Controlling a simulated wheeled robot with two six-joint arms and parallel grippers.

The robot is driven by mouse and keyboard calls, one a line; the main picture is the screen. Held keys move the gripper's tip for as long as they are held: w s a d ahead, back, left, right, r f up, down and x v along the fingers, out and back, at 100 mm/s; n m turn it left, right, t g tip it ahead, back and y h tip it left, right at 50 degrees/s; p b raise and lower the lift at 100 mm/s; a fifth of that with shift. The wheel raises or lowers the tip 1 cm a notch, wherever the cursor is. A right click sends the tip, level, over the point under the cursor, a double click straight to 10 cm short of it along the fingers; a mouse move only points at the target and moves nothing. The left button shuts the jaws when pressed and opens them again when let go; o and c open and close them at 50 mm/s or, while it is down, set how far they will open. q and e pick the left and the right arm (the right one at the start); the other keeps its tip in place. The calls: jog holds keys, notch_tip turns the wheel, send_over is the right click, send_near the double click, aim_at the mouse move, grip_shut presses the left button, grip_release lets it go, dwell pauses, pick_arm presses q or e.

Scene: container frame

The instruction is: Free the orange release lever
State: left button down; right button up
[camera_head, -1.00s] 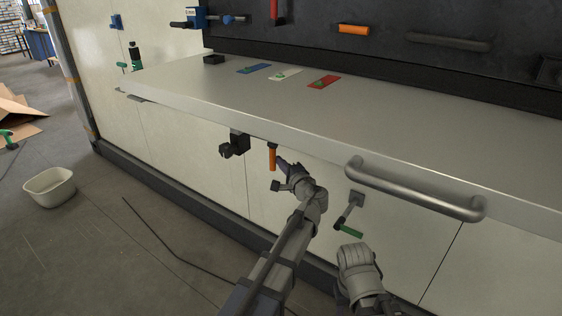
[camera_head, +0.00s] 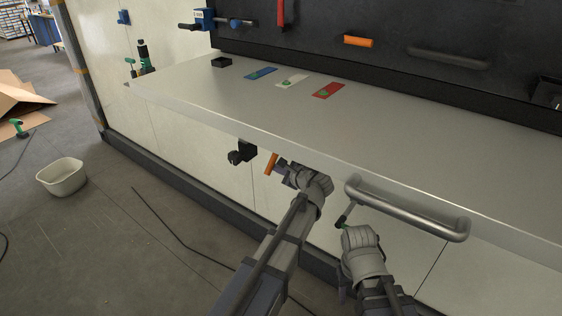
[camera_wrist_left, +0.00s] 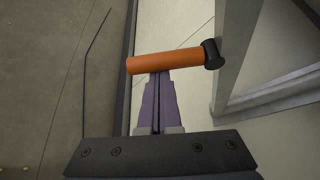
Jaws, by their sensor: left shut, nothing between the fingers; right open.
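The orange release lever (camera_head: 271,163) hangs under the front edge of the workbench, tilted in the head view. In the left wrist view the orange lever (camera_wrist_left: 165,61) lies across the picture with a black end piece at its right. My left gripper (camera_wrist_left: 160,76) is shut and empty, its fingertips at the lever's near side; I cannot tell whether they touch it. In the head view my left gripper (camera_head: 282,168) is beside the lever, to its right.
The worktop (camera_head: 400,140) overhangs the arms, with a big grey bar handle (camera_head: 405,212) on its front edge. A black clamp-like part (camera_head: 241,152) sits left of the lever. Blue, white and red cards (camera_head: 327,90) lie on top. A white bin (camera_head: 62,177) stands on the floor.

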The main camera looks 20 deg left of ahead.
pick_arm(q)
jog(key=r+m+g+p, duration=0.1)
jog(key=s+m+g+p, duration=0.1)
jog(key=shift+s+a+r+p, duration=0.3)
jog(key=shift+a+r+p, duration=0.05)
jog(key=shift+r+p, duration=0.05)
pick_arm(e)
notch_tip(320, 180, up, 4)
jog(key=shift+f, duration=0.2)
dwell(0.3)
pick_arm(q)
notch_tip(320, 180, down, 4)
jog(key=w+d+b, duration=0.1)
jog(key=b, duration=0.3)
jog(key=p+v, duration=0.5)
jog(key=v, duration=0.5)
jog(key=shift+d+r, duration=0.2)
pick_arm(e)
jog(key=shift+d+r, duration=0.4)
jog(key=shift+r, duration=0.2)
pick_arm(q)
jog(key=shift+w, duration=0.1)
